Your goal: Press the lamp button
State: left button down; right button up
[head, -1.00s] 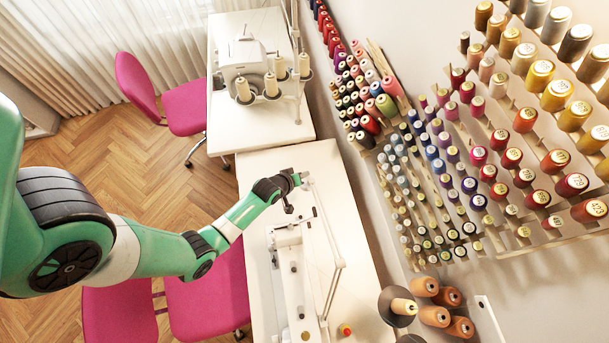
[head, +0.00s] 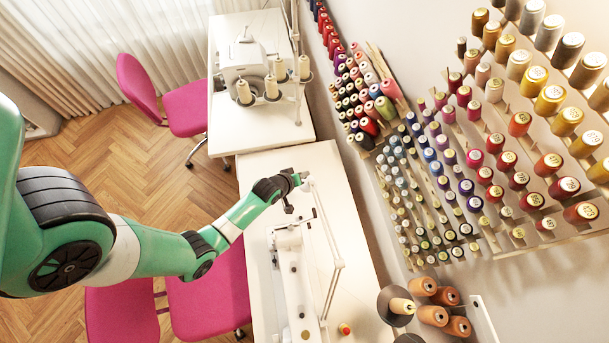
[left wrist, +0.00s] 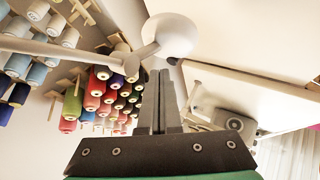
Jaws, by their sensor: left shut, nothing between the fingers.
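The lamp is white, with a thin jointed arm (head: 333,235) rising over the near sewing table in the head view. Its small head is at the upper end of this arm, right by the end of my left arm. In the left wrist view the rounded white lamp head (left wrist: 172,35) is just beyond my left gripper (left wrist: 160,73). The gripper's two dark fingers are shut together and empty, pointing at the lamp head's lower edge. I cannot tell whether the tips touch it. I cannot make out the button. My right gripper is not in view.
A white sewing machine (head: 297,275) stands on the near table (head: 345,210) below the lamp. Another machine (head: 245,70) with thread cones is on the far table. Thread racks (head: 440,165) cover the wall at right. Pink chairs (head: 205,300) stand at left.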

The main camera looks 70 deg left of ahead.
pick_arm(q)
notch_tip(320, 180, up, 6)
jog(key=p, duration=0.4)
jog(key=shift+f, duration=0.35)
